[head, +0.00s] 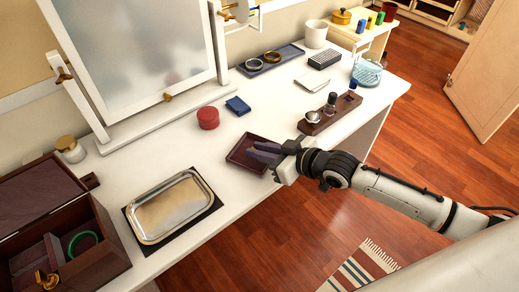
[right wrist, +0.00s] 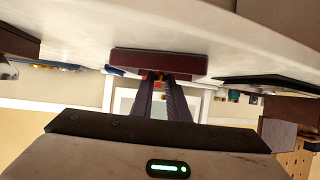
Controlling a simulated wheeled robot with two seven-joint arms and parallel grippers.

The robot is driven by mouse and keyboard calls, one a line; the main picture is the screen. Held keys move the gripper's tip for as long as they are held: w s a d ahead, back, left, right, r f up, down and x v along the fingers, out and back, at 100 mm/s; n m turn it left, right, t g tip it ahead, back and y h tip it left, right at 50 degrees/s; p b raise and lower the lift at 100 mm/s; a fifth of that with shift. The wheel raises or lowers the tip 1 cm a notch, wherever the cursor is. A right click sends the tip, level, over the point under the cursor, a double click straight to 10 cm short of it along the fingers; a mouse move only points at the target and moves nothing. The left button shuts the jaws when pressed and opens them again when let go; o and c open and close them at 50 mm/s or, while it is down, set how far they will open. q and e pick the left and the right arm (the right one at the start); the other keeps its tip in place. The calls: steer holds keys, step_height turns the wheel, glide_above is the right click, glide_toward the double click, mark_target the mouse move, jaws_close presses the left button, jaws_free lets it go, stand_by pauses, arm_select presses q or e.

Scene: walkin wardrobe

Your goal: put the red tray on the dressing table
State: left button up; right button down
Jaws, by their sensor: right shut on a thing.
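The red tray (head: 238,155), small, dark red and square, is at the middle of the white dressing table (head: 185,130), near its front edge. It lies flat, on the top or very close above it; I cannot tell which. My right gripper (head: 262,150) reaches in from the right and is shut on the tray's near right side. In the right wrist view the tray (right wrist: 150,64) shows edge-on at the tips of the two dark fingers (right wrist: 160,85). My left gripper is not in view.
A silver tray (head: 172,207) on a dark mat lies left of the red tray. A red round box (head: 208,117) and a blue box (head: 238,105) stand behind it. An open jewellery box (head: 60,235) is at far left.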

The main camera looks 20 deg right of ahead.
steer(key=c, duration=1.7)
jaws_free()
steer(key=p+v, duration=0.1)
steer(key=v, duration=1.1)
steer(key=s+a+f+m+g+h, duration=0.1)
steer(key=s+a+f, duration=0.1)
steer(key=s+f, duration=0.3)
steer(key=s+a+f+m+h, duration=0.1)
steer(key=s+f, duration=0.5)
steer(key=f, duration=0.2)
steer(key=s+a+f+m+g+h, duration=0.1)
steer(key=s+a+f+m+h, duration=0.1)
steer(key=s+f, duration=0.3)
steer(key=shift+s+a+f+g, duration=0.1)
steer(key=shift+a+f+g, duration=0.05)
steer(key=shift+f, duration=0.5)
steer(key=shift+s+a+f+g, duration=0.1)
steer(key=shift+a+f+g, duration=0.1)
steer(key=shift+f, duration=0.4)
